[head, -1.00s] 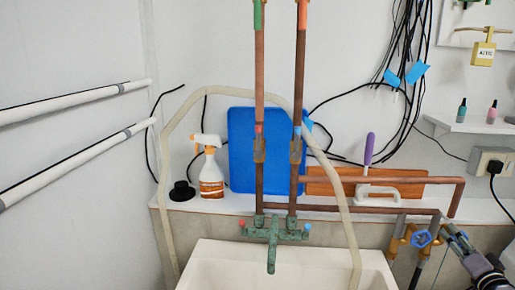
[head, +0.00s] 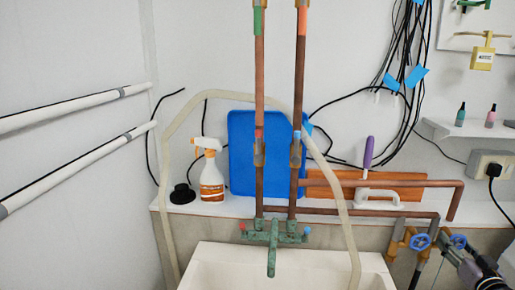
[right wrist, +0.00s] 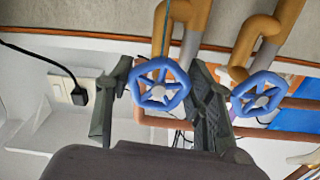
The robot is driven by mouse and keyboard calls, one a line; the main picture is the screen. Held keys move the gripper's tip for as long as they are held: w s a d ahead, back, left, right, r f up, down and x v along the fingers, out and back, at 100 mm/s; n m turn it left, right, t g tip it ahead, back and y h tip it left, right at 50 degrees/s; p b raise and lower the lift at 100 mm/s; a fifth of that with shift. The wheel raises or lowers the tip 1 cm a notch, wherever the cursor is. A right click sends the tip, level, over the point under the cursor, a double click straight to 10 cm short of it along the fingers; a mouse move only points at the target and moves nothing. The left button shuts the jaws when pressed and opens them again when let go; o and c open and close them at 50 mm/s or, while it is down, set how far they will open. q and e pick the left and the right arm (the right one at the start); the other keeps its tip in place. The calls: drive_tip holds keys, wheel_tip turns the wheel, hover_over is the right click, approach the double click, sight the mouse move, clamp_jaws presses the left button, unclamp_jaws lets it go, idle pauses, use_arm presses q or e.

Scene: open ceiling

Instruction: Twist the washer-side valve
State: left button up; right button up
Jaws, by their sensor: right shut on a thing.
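Two blue handwheel valves on brass pipe fittings are at the lower right in the head view: a left valve (head: 420,242) and a right valve (head: 458,241). My right gripper (head: 461,249) is at the right valve. In the right wrist view, the gripper's dark fingers (right wrist: 160,98) stand on either side of this valve's blue wheel (right wrist: 160,84), shut on it. The other blue wheel (right wrist: 258,98) is outside the fingers, to the right. I see no label showing which valve is the washer-side one. My left gripper is not in view.
A white sink (head: 225,265) with a green tap (head: 271,240) is left of the valves. Copper pipes (head: 380,182) run above them. A pale hose (head: 342,200) hangs into the sink. A wall socket (head: 490,160) with a black plug is close on the right.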

drive_tip(key=n, duration=0.2)
drive_tip(key=shift+n, duration=0.3)
drive_tip(key=shift+d+n, duration=0.1)
drive_tip(key=shift+n, duration=1.6)
drive_tip(key=n, duration=0.6)
drive_tip(key=shift+d+n+b, duration=0.1)
drive_tip(key=shift+n+b, duration=0.3)
